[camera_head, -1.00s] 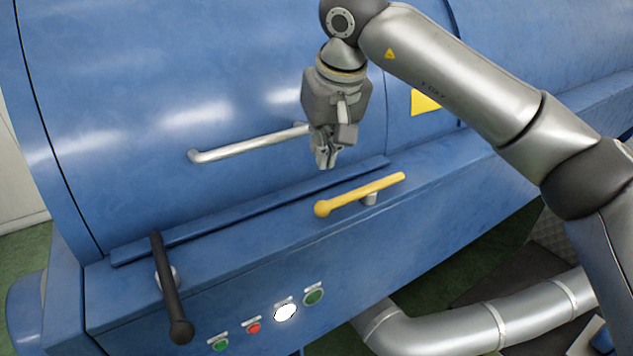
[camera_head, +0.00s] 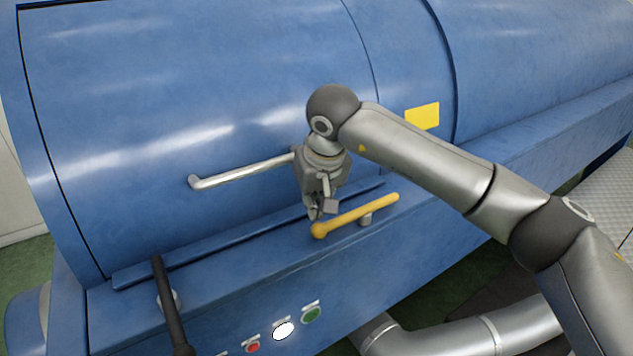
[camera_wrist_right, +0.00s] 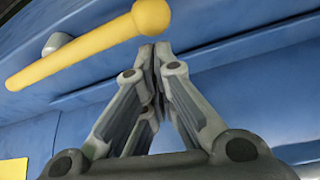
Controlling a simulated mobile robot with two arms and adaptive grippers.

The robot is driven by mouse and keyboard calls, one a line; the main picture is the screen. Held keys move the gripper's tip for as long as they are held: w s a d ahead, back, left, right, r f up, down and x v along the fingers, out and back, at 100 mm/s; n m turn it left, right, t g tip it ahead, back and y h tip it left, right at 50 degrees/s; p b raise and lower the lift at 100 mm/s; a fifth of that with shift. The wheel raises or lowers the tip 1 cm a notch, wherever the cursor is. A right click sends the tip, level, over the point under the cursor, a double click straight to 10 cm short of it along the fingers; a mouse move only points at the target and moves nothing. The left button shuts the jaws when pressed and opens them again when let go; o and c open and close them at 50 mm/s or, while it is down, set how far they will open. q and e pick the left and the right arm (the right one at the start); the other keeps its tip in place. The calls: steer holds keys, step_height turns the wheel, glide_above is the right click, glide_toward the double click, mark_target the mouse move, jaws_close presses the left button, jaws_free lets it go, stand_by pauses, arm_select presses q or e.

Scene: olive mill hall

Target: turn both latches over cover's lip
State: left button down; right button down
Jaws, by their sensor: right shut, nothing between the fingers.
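The yellow latch (camera_head: 362,212) is a bar with a ball end on a short pivot, on the front ledge of the blue machine. It lies nearly along the ledge, in front of the raised lip (camera_head: 215,228) of the cover (camera_head: 220,110). The black latch (camera_head: 166,300) is at the left and lies across the lip's line, its lower end near the picture's bottom edge. My right gripper (camera_head: 316,214) is shut and empty, just behind the yellow latch's ball end. In the right wrist view the fingertips (camera_wrist_right: 155,48) are close to the ball end (camera_wrist_right: 152,17); contact is unclear.
A silver handle (camera_head: 240,172) is fixed to the cover, left of my right gripper. Buttons and a lit white lamp (camera_head: 283,330) sit on the front panel below. A silver pipe (camera_head: 450,340) runs at the lower right.

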steer(key=shift+w+f, duration=0.15)
steer(key=shift+f, duration=0.35)
steer(key=shift+s+n+b, duration=0.3)
steer(key=shift+n+b, duration=0.1)
